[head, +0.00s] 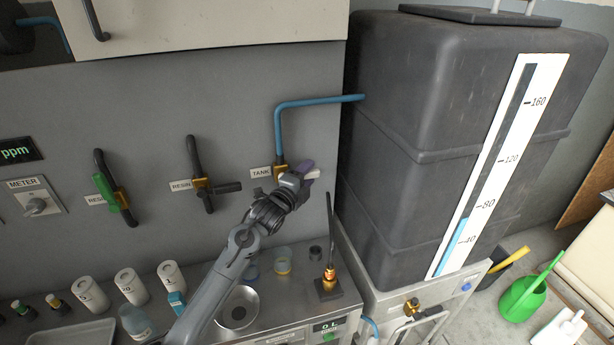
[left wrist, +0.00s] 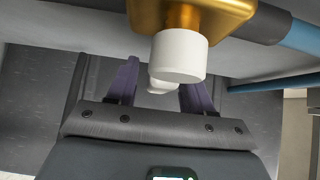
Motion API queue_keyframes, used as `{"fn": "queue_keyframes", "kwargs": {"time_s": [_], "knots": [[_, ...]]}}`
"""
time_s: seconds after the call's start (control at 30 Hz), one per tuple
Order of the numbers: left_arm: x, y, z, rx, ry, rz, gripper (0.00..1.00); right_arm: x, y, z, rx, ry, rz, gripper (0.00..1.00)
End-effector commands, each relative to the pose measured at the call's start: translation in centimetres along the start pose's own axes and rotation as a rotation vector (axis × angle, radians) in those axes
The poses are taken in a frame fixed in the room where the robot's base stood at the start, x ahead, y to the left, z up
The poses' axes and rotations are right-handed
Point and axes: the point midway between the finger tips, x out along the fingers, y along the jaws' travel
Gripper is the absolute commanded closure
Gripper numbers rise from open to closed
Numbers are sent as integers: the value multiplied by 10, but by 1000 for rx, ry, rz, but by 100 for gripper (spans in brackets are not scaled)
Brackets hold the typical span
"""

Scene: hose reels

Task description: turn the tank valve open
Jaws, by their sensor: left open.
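The tank valve is a brass body (head: 280,172) beside the TANK label (head: 261,173), below the end of a blue pipe. In the left wrist view the brass body (left wrist: 190,14) carries a white cylindrical knob (left wrist: 180,57), and a smaller white part lies below it. My left gripper (head: 308,175) is at the valve and covers part of it in the head view. Its purple fingers (left wrist: 160,88) are open, one on each side of the small white part. I cannot tell whether they touch it. My right gripper is not in view.
The large dark tank (head: 400,140) with its level gauge (head: 500,160) stands close to the right. Two other valves, the nearer labelled RESIN (head: 199,184), are on the wall to the left. A small stand with an upright rod (head: 329,270), cups and white jars occupy the counter below.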

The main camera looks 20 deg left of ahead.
Motion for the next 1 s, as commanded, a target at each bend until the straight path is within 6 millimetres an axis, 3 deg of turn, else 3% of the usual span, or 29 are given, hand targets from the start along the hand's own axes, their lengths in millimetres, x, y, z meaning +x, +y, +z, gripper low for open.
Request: {"fn": "queue_keyframes", "kwargs": {"time_s": [0.37, 0.7, 1.0], "knots": [[3, 0, 0, 0, 1, 0, 49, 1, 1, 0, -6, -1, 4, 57], [3, 0, 0, 0, 1, 0, 100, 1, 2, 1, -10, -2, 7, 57], [3, 0, 0, -3, 0, -3, 100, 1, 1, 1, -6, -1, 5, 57]]}}
